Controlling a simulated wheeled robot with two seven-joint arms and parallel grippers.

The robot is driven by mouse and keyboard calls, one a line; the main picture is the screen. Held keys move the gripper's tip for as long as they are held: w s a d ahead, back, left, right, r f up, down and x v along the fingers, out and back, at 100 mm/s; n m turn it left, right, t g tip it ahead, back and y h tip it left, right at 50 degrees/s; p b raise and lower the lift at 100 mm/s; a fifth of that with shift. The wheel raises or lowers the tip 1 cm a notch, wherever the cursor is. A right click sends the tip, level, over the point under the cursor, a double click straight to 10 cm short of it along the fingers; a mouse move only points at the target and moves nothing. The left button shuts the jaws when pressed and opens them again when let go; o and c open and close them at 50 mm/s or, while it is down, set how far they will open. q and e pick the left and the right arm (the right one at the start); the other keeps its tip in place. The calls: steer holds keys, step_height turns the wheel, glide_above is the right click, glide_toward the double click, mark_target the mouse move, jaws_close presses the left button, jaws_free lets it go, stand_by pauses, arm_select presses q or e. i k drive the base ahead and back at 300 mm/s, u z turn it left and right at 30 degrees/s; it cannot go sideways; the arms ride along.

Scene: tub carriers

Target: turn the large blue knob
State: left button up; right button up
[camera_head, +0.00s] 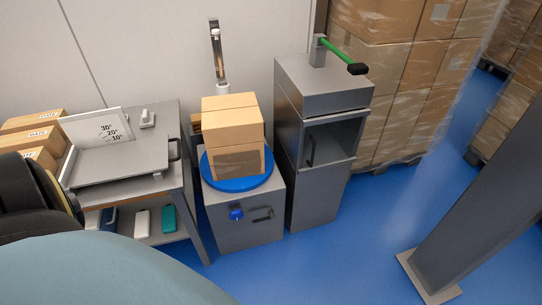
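A round blue knob (236,214) sits on the front face of a grey cabinet (225,238), left of a dark bar handle (262,214). A wide blue disc (213,182) lies on top of the same cabinet, with stacked cardboard boxes (232,125) on it. The knob faces the open floor and nothing covers it. Neither of my grippers shows in this view. A dark part of what looks like my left arm shows at the left edge, far from the knob.
A grey bench (180,160) with a hinged plate and angle marks stands left of the cabinet. A taller grey machine (318,85) with a green lever (338,52) stands right. Wrapped boxes (405,75) are behind. A grey post (475,200) rises at right. Blue floor in front is clear.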

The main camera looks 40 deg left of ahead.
mark_target(236, 215)
steer(key=u, duration=0.25)
steer(key=i, duration=0.9)
steer(key=u, duration=1.15)
steer(key=i, duration=0.4)
steer(key=u, duration=0.5)
